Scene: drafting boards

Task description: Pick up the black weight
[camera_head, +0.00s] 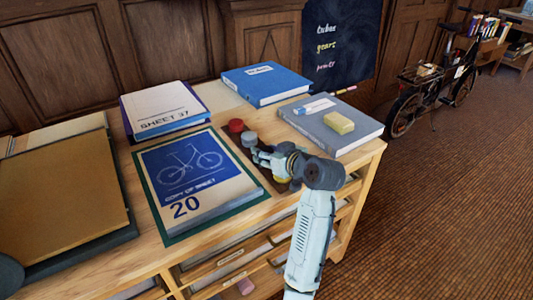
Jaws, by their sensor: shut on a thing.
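My gripper (257,152) is over the wooden cabinet top, at the right edge of the blue bicycle sheet. It is small in the head view and partly hidden by its own wrist. Its jaws are shut on a small round grey-topped piece (249,140) at their tip. The lower part of this piece is dark and hard to make out, so I cannot tell for sure that it is the black weight. A red round piece (236,126) stands just behind and left of it. No other clearly black weight shows.
The bicycle sheet (170,215) lies left of my gripper. A grey book (345,133) with a yellow block (339,123) is to the right. A blue binder (265,82) lies behind, a white-covered stack (160,107) at back left. A tan board (60,200) fills the left.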

